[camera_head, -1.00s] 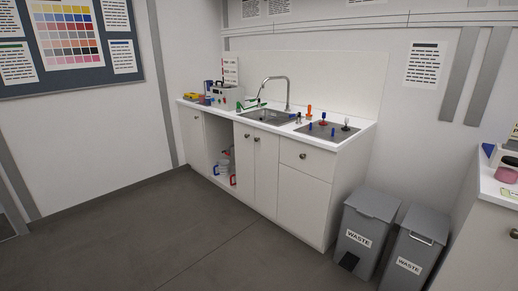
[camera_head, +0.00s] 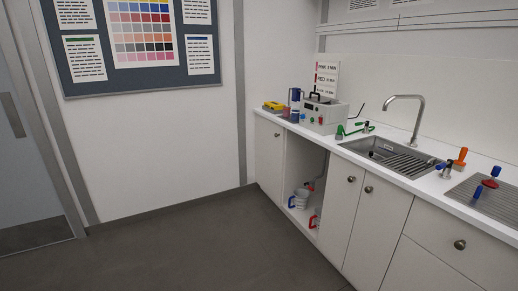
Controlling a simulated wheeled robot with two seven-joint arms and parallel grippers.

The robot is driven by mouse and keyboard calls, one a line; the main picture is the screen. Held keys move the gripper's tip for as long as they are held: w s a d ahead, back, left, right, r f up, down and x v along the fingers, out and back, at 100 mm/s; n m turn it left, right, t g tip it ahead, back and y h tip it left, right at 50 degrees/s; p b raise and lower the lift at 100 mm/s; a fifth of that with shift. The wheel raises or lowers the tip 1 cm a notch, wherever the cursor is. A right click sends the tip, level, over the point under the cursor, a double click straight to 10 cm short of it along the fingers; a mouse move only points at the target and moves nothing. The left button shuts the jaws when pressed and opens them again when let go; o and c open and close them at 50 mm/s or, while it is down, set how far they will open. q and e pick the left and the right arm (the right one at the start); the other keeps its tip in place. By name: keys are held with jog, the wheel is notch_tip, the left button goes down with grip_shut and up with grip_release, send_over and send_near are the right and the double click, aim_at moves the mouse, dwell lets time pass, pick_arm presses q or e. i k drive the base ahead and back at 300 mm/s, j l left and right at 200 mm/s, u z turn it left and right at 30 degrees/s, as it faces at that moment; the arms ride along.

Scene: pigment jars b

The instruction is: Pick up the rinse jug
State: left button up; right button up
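Nothing readable marks a thing as the rinse jug. In the open bay under the counter stands a whitish vessel (camera_head: 301,197) with a blue handle (camera_head: 292,202) at its lower left. A red handle (camera_head: 313,221) shows beside it, and its vessel is mostly hidden by the cabinet door edge. On the counter, a small blue-and-clear jug-like vessel (camera_head: 294,97) stands left of a grey box-shaped device (camera_head: 325,115). Neither of my grippers is in view.
The white counter (camera_head: 437,190) holds a sink (camera_head: 390,155), a tap (camera_head: 408,100) and several coloured-handled tools. A yellow item (camera_head: 273,107) lies at its far left end. The grey floor (camera_head: 200,250) before the bay is clear. A door (camera_head: 30,170) is at left.

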aim_at(300, 196)
jog(key=i+z, duration=0.15)
jog(key=i, duration=0.35)
jog(key=i+j+z, duration=0.15)
jog(key=i, duration=0.35)
jog(key=i+j+z, duration=0.15)
jog(key=i, duration=0.35)
